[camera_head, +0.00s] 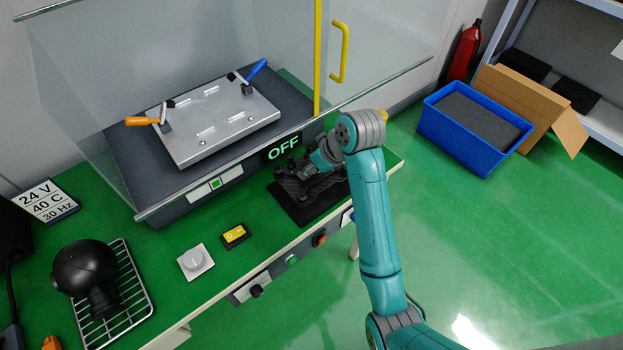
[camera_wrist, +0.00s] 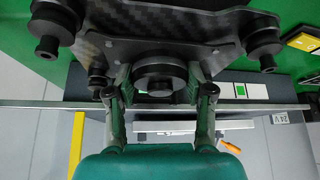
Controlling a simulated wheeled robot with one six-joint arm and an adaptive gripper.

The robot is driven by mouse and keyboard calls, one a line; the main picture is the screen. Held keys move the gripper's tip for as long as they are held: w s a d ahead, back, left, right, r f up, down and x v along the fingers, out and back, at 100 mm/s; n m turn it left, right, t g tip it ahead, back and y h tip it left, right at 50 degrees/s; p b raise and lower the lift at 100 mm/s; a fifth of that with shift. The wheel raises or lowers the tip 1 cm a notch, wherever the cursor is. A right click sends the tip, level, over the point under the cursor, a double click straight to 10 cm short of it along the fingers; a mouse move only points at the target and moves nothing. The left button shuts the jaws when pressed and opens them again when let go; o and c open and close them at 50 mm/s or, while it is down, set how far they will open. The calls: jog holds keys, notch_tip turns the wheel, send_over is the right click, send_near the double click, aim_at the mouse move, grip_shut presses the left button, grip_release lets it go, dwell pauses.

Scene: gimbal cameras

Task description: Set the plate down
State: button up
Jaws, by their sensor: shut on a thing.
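The plate (camera_wrist: 205,30) is dark carbon fibre with black round dampers at its corners and a round black knob below. It fills the top of the wrist view. In the head view the plate (camera_head: 292,187) is at the bench's front, over a black mat (camera_head: 318,211). I cannot tell whether it touches the mat. My gripper (camera_wrist: 160,92) is shut on the plate's knob, one finger at each side. In the head view my gripper (camera_head: 312,164) partly hides the plate.
A shaker with a metal top (camera_head: 222,122) and two clamps stands behind, under a clear hood with a yellow handle (camera_head: 340,52). Left on the bench are a yellow switch (camera_head: 235,235), a grey knob (camera_head: 194,260) and a black ball-shaped device (camera_head: 86,268) on a wire rack. A blue crate (camera_head: 465,140) stands right.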

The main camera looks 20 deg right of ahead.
aim_at(313, 179)
jog(key=shift+f, duration=2.6)
jog(key=o, duration=1.4)
jog(key=shift+f, duration=0.15)
